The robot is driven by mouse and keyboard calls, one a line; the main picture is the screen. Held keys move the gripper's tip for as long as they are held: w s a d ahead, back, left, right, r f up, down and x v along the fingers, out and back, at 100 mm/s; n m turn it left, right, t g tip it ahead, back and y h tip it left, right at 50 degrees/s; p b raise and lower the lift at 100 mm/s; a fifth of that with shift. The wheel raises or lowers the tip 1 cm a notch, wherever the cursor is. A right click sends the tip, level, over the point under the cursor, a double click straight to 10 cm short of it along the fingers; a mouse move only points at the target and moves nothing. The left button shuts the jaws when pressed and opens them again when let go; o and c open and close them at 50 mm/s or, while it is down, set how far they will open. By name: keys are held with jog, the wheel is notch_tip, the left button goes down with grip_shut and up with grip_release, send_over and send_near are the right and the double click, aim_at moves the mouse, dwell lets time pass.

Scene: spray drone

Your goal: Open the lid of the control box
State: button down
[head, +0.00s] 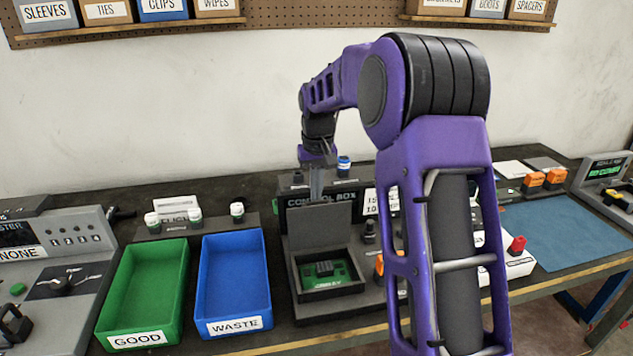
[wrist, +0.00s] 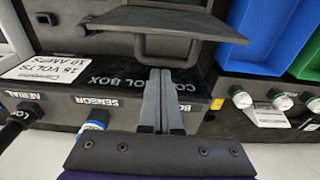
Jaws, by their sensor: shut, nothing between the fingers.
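The control box (head: 292,284) stands on the bench in the head view, with a green circuit board (head: 345,272) showing inside it. Its grey lid (head: 319,229) stands raised, roughly upright, at the back of the opening. In the wrist view the lid (wrist: 190,22) shows as a grey plate at the top. My gripper (head: 316,196) points down just behind the lid's top edge; its tips are partly hidden there. In the wrist view my gripper (wrist: 162,76) is shut and empty, in front of the CONTROL BOX label panel (wrist: 190,92). I cannot tell whether the fingers touch the lid.
My arm hides part of the bench to the right. A blue mat (head: 570,235) lies far right.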

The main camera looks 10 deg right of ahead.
jog(key=shift+s+f+b, duration=0.1)
jog(key=shift+f+b, duration=0.05)
jog(key=shift+b, duration=0.15)
jog(key=shift+s+r+t+b, duration=0.3)
jog(key=shift+s+b, duration=0.15)
jog(key=shift+s, duration=0.15)
jog(key=shift+s+r+t+b, duration=0.25)
jog(key=shift+s+b, duration=0.2)
jog(key=shift+s, duration=0.15)
